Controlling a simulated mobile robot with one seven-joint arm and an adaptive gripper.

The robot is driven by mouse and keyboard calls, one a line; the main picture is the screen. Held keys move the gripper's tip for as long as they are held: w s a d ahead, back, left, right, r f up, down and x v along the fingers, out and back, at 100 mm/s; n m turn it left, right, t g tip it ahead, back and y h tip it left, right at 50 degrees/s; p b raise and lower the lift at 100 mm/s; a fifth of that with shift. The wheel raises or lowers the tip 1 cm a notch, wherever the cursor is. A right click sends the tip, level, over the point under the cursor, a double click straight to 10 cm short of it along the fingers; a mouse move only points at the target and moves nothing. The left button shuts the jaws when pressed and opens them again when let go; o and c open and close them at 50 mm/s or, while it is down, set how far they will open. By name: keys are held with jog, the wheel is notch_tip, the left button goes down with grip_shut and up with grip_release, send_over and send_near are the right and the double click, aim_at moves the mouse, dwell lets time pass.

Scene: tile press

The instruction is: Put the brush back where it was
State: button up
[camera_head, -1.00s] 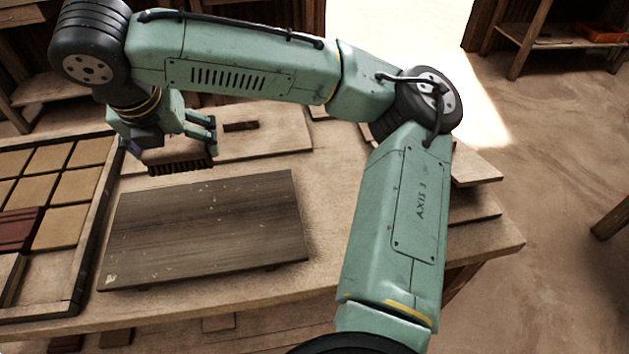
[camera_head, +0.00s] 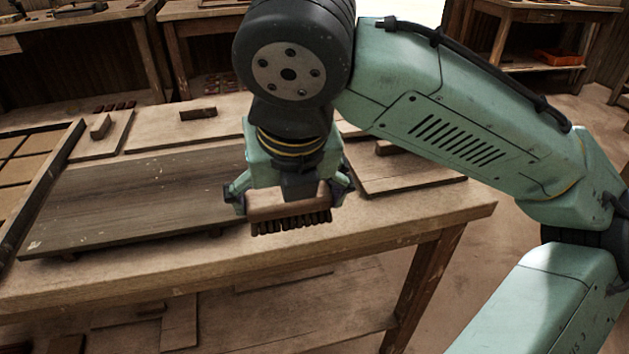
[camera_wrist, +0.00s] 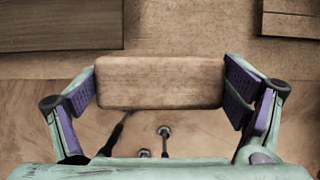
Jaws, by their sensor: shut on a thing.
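My gripper (camera_head: 289,203) is shut on the wooden brush (camera_head: 280,203), with one finger at each end of its block. The brush's dark bristles point down. In the head view the brush is in front of the right end of the dark board, near the table's front edge. In the wrist view the brush's back (camera_wrist: 160,82) fills the space between the purple-padded fingers (camera_wrist: 160,88), with the table's front edge and the floor below it. I cannot tell exactly how high the bristles are above the table.
The dark board (camera_head: 130,195) lies on the wooden table (camera_head: 190,262), left of my gripper. A tile frame (camera_head: 38,190) stands at the far left. A light board (camera_head: 410,178) with a dark block is at the right. Small blocks (camera_head: 198,113) sit at the back.

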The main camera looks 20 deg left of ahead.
jog(key=w+a, duration=0.1)
jog(key=w, duration=0.3)
jog(key=w+a+f, duration=0.1)
jog(key=w, duration=0.4)
jog(key=w+a, duration=0.1)
jog(key=w, duration=0.4)
jog(key=shift+f+p, duration=0.15)
jog(key=shift+p, duration=0.25)
jog(key=shift+w+f, duration=0.1)
jog(key=shift+f, duration=1.7)
jog(key=shift+f, duration=0.1)
jog(key=o, duration=0.7)
jog(key=shift+o, duration=0.2)
jog(key=v, duration=1.2)
jog(key=shift+p, duration=0.3)
